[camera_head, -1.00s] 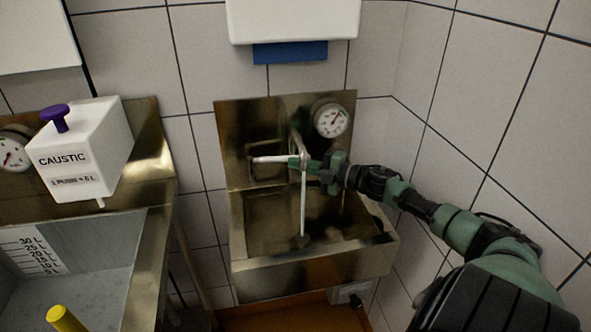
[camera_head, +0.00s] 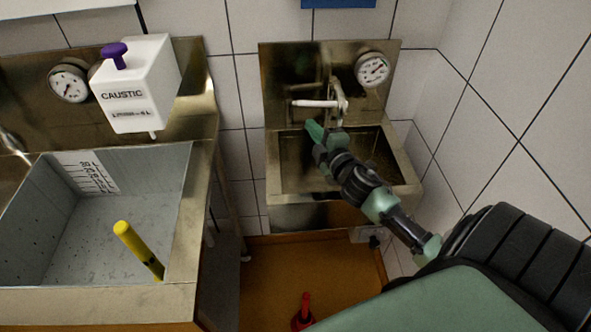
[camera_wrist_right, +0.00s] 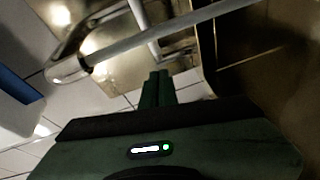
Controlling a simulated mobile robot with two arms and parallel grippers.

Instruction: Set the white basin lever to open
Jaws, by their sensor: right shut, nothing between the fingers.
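The white basin lever (camera_head: 316,103) points left from the tap fitting on the back panel of the small steel basin (camera_head: 325,216). It lies close to level. A pale bar (camera_wrist_right: 165,33) crosses the top of the right wrist view, but I cannot tell whether it is the lever or the spout. My right gripper (camera_head: 313,130) is over the basin, just below the lever in the head view and apart from it. Its fingers are together and empty, as the right wrist view (camera_wrist_right: 157,86) shows. My right arm hides part of the basin and the tap's lower part.
A round gauge (camera_head: 372,69) is right of the tap. Tiled wall closes in on the right. At left are a larger basin (camera_head: 100,225), a white caustic box (camera_head: 138,85) and a yellow handle (camera_head: 138,249). A red object (camera_head: 303,312) is on the floor.

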